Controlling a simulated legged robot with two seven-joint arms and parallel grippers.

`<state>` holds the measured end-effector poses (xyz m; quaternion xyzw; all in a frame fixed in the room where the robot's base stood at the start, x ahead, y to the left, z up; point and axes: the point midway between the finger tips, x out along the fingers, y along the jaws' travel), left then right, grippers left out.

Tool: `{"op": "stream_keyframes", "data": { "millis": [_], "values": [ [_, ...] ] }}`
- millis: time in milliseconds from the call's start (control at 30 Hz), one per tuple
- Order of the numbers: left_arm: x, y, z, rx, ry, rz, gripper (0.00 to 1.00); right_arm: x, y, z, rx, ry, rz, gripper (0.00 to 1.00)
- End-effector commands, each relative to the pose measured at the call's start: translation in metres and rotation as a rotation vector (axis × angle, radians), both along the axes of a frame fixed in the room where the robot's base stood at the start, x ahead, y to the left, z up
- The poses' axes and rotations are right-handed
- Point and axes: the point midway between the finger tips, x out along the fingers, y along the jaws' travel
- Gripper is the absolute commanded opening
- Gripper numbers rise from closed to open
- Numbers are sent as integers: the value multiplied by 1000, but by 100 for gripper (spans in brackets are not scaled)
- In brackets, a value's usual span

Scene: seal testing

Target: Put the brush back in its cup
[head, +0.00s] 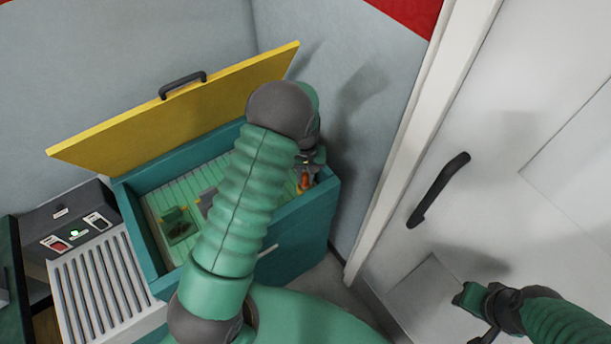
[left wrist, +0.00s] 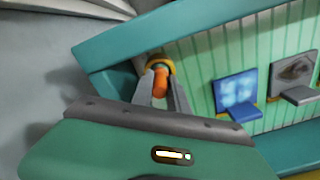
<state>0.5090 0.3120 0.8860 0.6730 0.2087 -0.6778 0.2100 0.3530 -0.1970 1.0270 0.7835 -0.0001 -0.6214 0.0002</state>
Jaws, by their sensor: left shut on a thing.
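The brush (left wrist: 160,80), with an orange handle, is between the fingertips of my left gripper (left wrist: 163,95) in the left wrist view. The gripper is shut on it. A yellow ring (left wrist: 169,64), which looks like the rim of the cup, shows right behind the handle at the corner of the teal bin. I cannot tell whether the brush is inside the ring or in front of it. In the head view my left gripper (head: 309,163) is at the bin's right end, with the orange handle (head: 304,182) below it. My right gripper (head: 478,306) is at lower right, away from the bin; its jaws are unclear.
The teal bin (head: 303,219) stands open under a raised yellow lid (head: 185,108). Small panels (left wrist: 236,93) stand on its slatted green inside. A ribbed grey tray (head: 100,290) and a switch box (head: 78,228) are at left. A white door (head: 500,130) is at right.

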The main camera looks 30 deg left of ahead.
Motion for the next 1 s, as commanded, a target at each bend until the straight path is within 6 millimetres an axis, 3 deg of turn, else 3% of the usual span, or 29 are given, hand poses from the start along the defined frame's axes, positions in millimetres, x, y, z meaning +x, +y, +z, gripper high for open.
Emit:
{"op": "stream_keyframes", "data": {
  "millis": [767,800,1000],
  "values": [
    [0,0,-10,1,-1,0,0,0,0,-6,0,0,0,33],
    [0,0,-10,1,-1,0,22,0,0,-6,0,0,0,33],
    [0,0,-10,0,0,0,45,0,0,-6,0,0,0,33]
  ]
}}
